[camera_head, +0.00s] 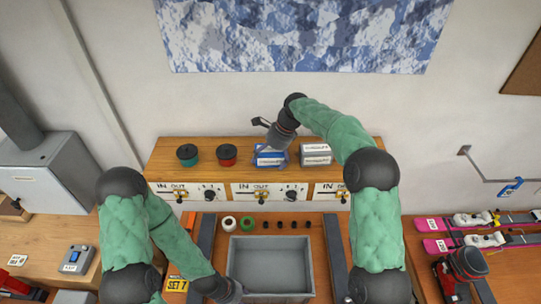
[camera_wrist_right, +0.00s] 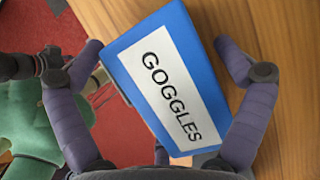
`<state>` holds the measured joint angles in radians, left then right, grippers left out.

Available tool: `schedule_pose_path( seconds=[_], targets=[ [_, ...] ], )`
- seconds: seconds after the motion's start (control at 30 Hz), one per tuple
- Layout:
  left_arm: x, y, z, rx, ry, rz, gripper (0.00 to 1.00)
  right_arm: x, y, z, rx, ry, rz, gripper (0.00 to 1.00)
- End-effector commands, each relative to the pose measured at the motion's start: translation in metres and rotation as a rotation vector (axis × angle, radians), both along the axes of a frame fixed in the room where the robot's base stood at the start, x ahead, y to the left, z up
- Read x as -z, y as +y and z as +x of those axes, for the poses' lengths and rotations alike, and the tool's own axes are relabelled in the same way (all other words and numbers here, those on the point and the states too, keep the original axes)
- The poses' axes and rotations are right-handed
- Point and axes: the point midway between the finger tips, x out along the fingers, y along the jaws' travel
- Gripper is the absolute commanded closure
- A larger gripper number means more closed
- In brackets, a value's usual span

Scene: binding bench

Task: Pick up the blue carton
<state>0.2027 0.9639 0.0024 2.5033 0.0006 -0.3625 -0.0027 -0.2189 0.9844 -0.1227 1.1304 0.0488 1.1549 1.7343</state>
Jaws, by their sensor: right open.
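The blue carton (camera_head: 270,158) stands on the wooden shelf (camera_head: 165,160), partly behind my right gripper (camera_head: 266,138). In the right wrist view, the blue carton (camera_wrist_right: 165,80) shows a white label reading GOGGLES. The open fingers of the right gripper (camera_wrist_right: 160,58) are on either side of it, the left finger close to its edge and a small gap at the right. Whether either finger touches is unclear. My left gripper (camera_head: 232,292) is low, by the grey bin's front left corner; its fingers are not clear.
A grey-white carton (camera_head: 316,154) stands just right of the blue one. A red spool (camera_head: 227,154) and a green spool (camera_head: 187,154) sit to the left on the shelf. A grey bin (camera_head: 233,262) lies below, near white and green rolls (camera_head: 247,223).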

Motion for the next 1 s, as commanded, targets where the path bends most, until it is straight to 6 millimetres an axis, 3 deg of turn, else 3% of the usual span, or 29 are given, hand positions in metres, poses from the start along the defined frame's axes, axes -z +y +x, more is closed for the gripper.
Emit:
schedule_pose_path(
  seconds=[0.17, 0.3, 0.37, 0.8, 1.0],
  targets=[
    [0.0, 0.0, 0.0, 0.0, 0.0, 0.0, 0.57, 0.002, 0.0, 0.0, 0.0, 0.0, 0.0, 0.0],
    [0.0, 0.0, 0.0, 0.0, 0.0, 0.0, 0.57, 0.002, 0.0, 0.0, 0.0, 0.0, 0.0, 0.4],
    [0.0, 0.0, 0.0, 0.0, 0.0, 0.0, 0.57, 0.003, 0.0, 0.0, 0.0, 0.001, 0.0, 0.52],
    [0.0, 0.0, 0.0, 0.0, 0.0, 0.0, 0.57, 0.001, 0.001, -0.001, -0.002, 0.004, -0.001, 0.52],
    [0.0, 0.0, 0.0, 0.0, 0.0, 0.0, 0.57, -0.021, 0.001, 0.0, -0.001, -0.002, 0.0, 0.52]
  ],
)
